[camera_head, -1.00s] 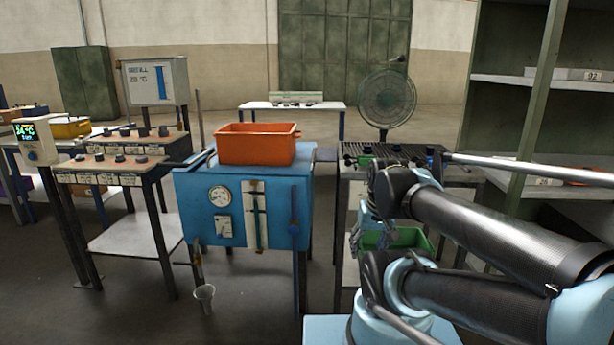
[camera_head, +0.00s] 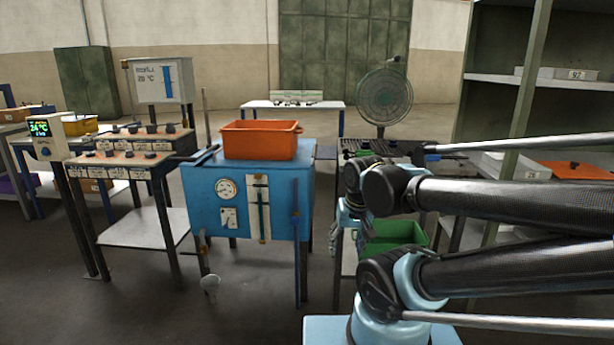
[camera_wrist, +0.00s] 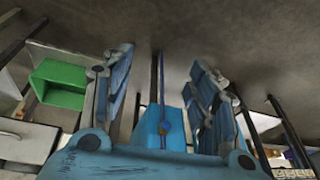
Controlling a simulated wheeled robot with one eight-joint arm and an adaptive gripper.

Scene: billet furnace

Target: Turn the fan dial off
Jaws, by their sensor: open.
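Two sloped panels with rows of dark dials stand at the left in the head view, a back panel (camera_head: 140,130) and a front panel (camera_head: 120,158). Their labels are too small to read, so I cannot tell which dial is the fan dial. The fan (camera_head: 385,98) stands behind the right-hand table. My gripper (camera_wrist: 160,85) is open and empty in the wrist view, its two fingers apart. In the head view it is partly hidden by my arm, beside the blue furnace's right side, well to the right of the dial panels.
The blue furnace (camera_head: 205,195) carries an orange bin (camera_head: 258,142) and stands between my gripper and the dial panels. A green bin (camera_head: 395,237) is near my gripper. Shelving (camera_head: 535,95) stands at right.

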